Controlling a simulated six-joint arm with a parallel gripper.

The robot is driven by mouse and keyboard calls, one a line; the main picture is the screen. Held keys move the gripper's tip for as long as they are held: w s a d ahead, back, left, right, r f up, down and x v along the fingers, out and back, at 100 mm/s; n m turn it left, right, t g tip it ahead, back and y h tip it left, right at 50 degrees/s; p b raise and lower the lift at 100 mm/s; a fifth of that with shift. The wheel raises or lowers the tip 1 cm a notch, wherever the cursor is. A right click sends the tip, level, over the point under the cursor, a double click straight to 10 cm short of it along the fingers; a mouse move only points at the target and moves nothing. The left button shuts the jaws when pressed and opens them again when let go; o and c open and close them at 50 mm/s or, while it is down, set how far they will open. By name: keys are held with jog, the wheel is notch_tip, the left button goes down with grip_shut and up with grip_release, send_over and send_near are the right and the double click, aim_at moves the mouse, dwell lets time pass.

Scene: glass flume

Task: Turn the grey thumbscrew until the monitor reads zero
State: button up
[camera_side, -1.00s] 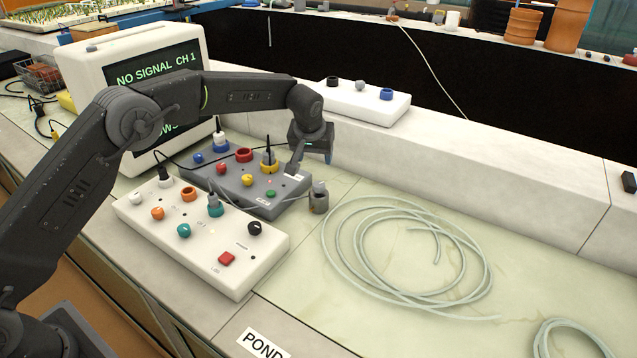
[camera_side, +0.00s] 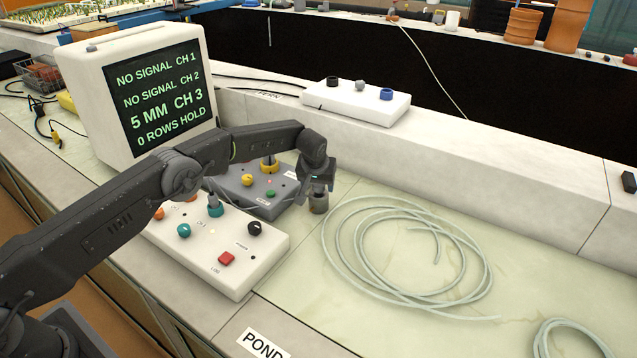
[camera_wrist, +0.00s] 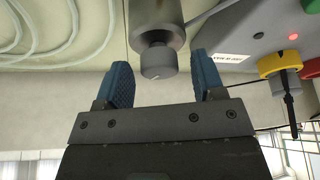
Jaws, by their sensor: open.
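The monitor (camera_side: 135,85) is a white box with a dark screen at the upper left of the side view. Its screen reads "NO SIGNAL CH 1", "NO SIGNAL CH 2", "5 MM CH 3" and "0 ROWS HOLD". The grey thumbscrew (camera_wrist: 158,62) is a short knob on the end of a metal cylinder (camera_wrist: 156,20) in the wrist view. My gripper (camera_wrist: 163,80) is open, with its blue-padded fingers on either side of the thumbscrew and gaps to both. In the side view my gripper (camera_side: 318,188) is at the cylinder, hiding its top.
A white control box (camera_side: 225,245) and a grey one (camera_side: 262,188) with coloured knobs stand left of the gripper. A coil of pale tubing (camera_side: 345,270) lies to the right. Another white box (camera_side: 350,103) sits on the ledge behind.

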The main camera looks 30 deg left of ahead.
jog(key=shift+c, duration=0.3)
jog(key=c, duration=0.9)
jog(key=shift+m+h, duration=0.6)
jog(key=shift+m, duration=1)
jog(key=o, duration=1)
jog(key=shift+c, duration=0.2)
jog(key=v, duration=1.3)
jog(key=shift+s+r, duration=0.25)
jog(key=shift+r, duration=0.1)
